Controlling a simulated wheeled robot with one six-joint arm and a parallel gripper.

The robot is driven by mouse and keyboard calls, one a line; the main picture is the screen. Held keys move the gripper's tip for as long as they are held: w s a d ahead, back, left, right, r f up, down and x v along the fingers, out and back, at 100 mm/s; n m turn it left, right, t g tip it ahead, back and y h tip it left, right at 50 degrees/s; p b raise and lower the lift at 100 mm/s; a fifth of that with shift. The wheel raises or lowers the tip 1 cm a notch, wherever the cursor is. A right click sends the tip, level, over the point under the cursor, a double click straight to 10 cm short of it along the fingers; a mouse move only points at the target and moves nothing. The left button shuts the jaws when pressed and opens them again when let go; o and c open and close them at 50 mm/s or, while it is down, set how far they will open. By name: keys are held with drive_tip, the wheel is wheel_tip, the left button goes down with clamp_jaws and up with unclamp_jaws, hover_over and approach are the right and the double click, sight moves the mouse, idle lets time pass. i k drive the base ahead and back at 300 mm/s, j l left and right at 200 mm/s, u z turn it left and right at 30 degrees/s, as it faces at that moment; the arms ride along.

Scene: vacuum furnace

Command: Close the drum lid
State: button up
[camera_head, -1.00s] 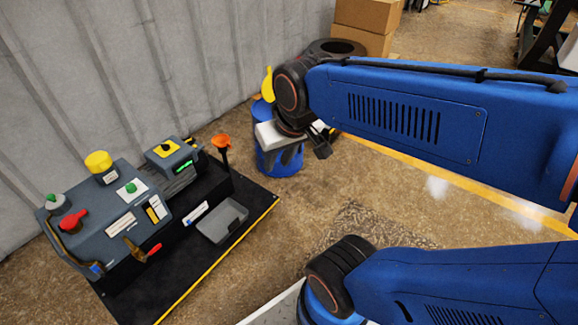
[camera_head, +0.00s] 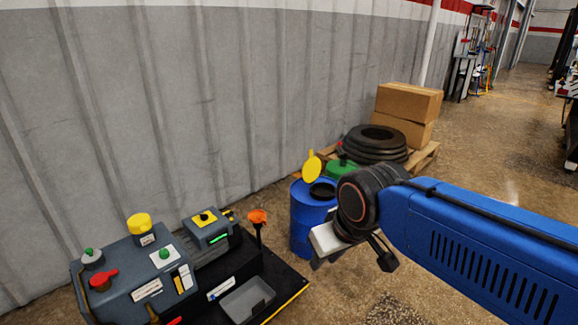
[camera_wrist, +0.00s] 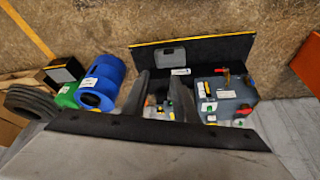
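The blue drum (camera_head: 303,222) stands on the floor by the wall, its dark opening facing up. Its yellow lid (camera_head: 312,167) is raised, standing on edge at the opening's back left side. My gripper (camera_head: 352,262) is in front and to the right of the drum in the head view, its fingers apart and empty. The blue drum also shows in the wrist view (camera_wrist: 104,76), left of my gripper (camera_wrist: 160,76), whose two grey fingers are spread. I cannot make out the yellow lid there. My arm covers part of the drum's right side in the head view.
A grey control unit (camera_head: 130,265) with knobs and a grey tray (camera_head: 247,299) sits left of the drum. A green container (camera_head: 341,169), tires (camera_head: 376,143) and boxes (camera_head: 408,103) are behind.

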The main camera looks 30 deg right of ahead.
sight(312, 169)
drive_tip(key=i+l, duration=0.7)
drive_tip(key=i, duration=0.2)
drive_tip(key=k+z, duration=0.05)
